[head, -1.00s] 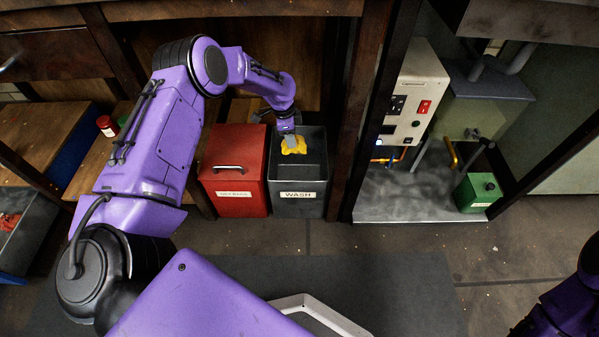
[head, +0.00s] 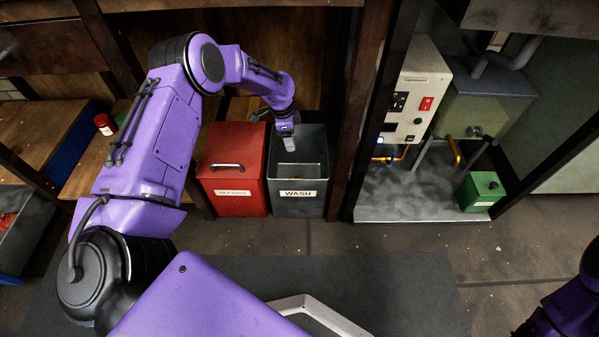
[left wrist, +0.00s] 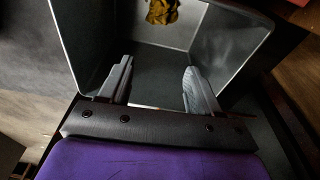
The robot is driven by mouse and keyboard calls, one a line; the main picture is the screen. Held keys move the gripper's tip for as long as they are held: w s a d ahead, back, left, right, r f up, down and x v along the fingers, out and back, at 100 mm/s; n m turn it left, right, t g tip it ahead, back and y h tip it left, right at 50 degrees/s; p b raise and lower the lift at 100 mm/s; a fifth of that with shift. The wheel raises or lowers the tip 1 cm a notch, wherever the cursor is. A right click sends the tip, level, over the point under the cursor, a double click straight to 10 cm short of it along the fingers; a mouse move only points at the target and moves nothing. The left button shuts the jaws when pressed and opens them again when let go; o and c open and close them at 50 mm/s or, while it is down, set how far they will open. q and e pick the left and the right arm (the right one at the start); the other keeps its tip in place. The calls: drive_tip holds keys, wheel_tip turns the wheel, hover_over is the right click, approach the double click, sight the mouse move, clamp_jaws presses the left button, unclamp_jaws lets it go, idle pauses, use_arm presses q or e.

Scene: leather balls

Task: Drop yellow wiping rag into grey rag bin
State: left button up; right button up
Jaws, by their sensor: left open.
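The grey rag bin (head: 298,204), labelled WASH, stands open on the floor beside a red bin. My left gripper (head: 288,143) is over its mouth, open and empty. In the left wrist view the open fingers (left wrist: 157,85) show against the inside of the grey bin (left wrist: 95,50). The yellow wiping rag (left wrist: 162,11) is crumpled inside the bin, beyond the fingertips and apart from them. I cannot tell whether it touches the bin's bottom or wall. In the head view the rag is not visible. My right gripper is not in view.
The lidded red bin (head: 233,190) stands close on the left of the grey bin. A dark wooden post (head: 352,120) rises close on its right. A machine panel (head: 412,95) and a green box (head: 481,191) are further right. The floor in front is clear.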

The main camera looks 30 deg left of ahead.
use_arm(q)
wheel_tip(320, 180, up, 9)
drive_tip(key=a+p, duration=0.1)
drive_tip(key=p, duration=0.2)
drive_tip(key=shift+s+f, duration=0.15)
drive_tip(key=shift+s, duration=0.2)
